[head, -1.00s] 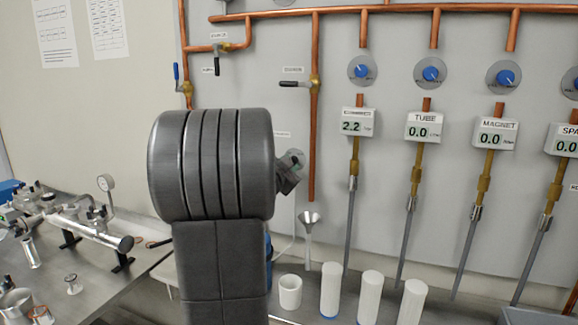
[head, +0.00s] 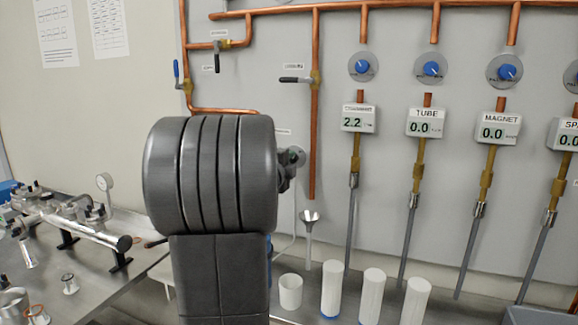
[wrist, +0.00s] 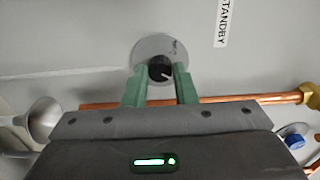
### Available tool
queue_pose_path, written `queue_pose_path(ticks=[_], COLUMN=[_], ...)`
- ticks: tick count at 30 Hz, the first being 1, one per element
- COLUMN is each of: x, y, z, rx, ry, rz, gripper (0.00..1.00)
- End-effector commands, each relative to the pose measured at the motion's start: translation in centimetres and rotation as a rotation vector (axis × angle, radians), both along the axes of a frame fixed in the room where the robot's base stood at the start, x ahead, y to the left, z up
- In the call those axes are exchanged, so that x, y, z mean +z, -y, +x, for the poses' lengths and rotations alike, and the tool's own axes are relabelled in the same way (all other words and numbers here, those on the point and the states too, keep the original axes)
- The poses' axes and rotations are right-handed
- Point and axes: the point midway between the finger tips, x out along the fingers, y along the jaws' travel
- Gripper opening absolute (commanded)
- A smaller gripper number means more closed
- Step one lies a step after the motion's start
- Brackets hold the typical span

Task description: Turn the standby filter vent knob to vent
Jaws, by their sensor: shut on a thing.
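In the wrist view the small black knob (wrist: 160,67) sits at the middle of a round grey plate (wrist: 150,47) on the wall. A pale pointer line shows on its face, slanting toward the lower right. A white label reading STANDBY (wrist: 222,22) is beside the plate. My gripper (wrist: 159,80) has its two green fingers on either side of the knob and is shut on it. Small lettering at the plate's rim is too blurred to read. In the head view my arm hides most of the knob area; part of my wrist shows near the wall.
Copper pipe (wrist: 195,99) runs close beyond my gripper, with a brass fitting and a blue knob (wrist: 296,136) at right. A metal funnel (wrist: 42,118) is at left. In the head view several gauges hang right; white cylinders (head: 331,290) stand on the bench.

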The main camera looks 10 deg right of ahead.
Motion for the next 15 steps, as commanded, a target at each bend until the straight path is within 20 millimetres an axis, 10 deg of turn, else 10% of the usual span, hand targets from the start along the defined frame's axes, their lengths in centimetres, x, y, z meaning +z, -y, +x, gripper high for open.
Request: queue_pose_path(ticks=[15], x=[-0.11], y=[0.01], z=[-0.02], rx=[-0.001], ry=[0.118], rz=[0.178], gripper=[0.02])
